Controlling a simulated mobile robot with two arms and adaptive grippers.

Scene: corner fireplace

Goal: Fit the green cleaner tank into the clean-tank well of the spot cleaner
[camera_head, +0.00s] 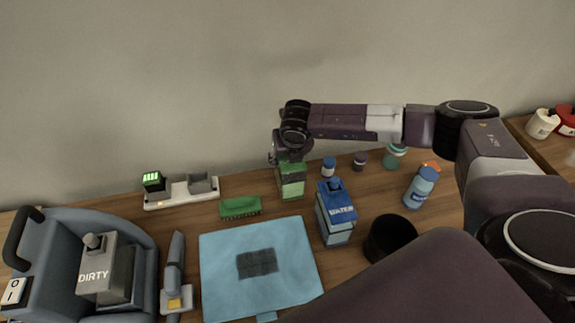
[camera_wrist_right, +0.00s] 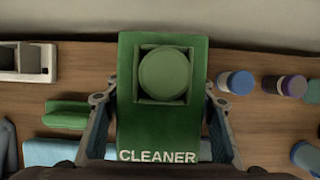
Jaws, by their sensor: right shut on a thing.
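The green cleaner tank (camera_head: 291,184) is near the back of the table, right of the green brush. My right gripper (camera_head: 288,160) is above it. In the right wrist view the tank (camera_wrist_right: 160,115), with its round green cap and CLEANER lettering, sits between the two fingers of my right gripper (camera_wrist_right: 160,105), which are shut on its sides. I cannot tell whether its base touches the table. The blue-grey spot cleaner (camera_head: 58,225) stands at the far left, with a grey DIRTY tank (camera_head: 108,280) on it. I cannot make out the clean-tank well. My left gripper is not in view.
A blue WATER tank (camera_head: 337,222) and a dark cup (camera_head: 390,237) stand right of a light-blue cloth (camera_head: 222,278). A green brush (camera_head: 240,207), a white tray (camera_head: 181,195) and a grey hand tool (camera_head: 175,272) lie between the tank and spot cleaner. Small bottles (camera_head: 420,188) stand right.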

